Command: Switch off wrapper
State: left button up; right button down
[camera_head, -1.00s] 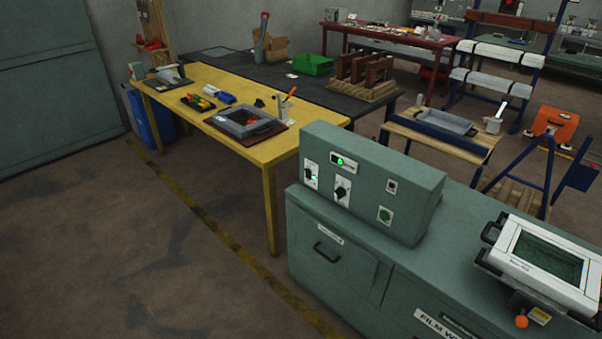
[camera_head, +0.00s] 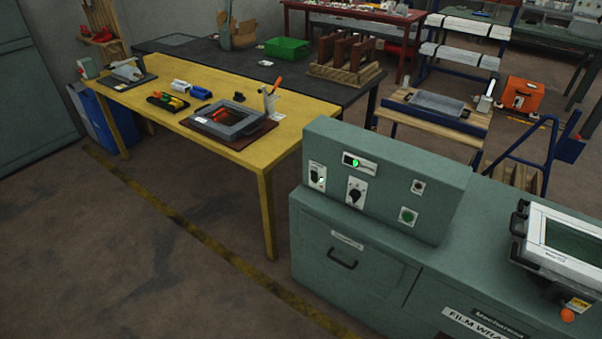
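The wrapper is a green-grey cabinet (camera_head: 345,285) at the lower right, with a "FILM WRA..." label on its front. A raised control box (camera_head: 385,160) stands on its left end. A green button (camera_head: 407,215) and a small dark button (camera_head: 418,186) sit at the right of the panel. Neither of my grippers is in view.
A yellow table (camera_head: 270,150) with tools and trays stands behind and left of the wrapper. A white-framed device (camera_head: 560,240) sits on the wrapper's right end. A blue bin (camera_head: 95,115) stands by the table's far left. The floor (camera_head: 130,250) at the left front is clear.

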aim_at(314, 175)
jog(key=i+j, duration=0.2)
jog(key=j, duration=0.15)
jog(key=i+j+z, duration=0.1)
jog(key=j, duration=0.3)
jog(key=i+j, duration=0.25)
jog(key=i+j+z, duration=0.1)
jog(key=j, duration=0.4)
jog(key=i+j, duration=0.25)
jog(key=j, duration=0.15)
jog(key=i+j+z, duration=0.1)
jog(key=j, duration=0.3)
jog(key=i+j, duration=0.25)
jog(key=j, duration=0.15)
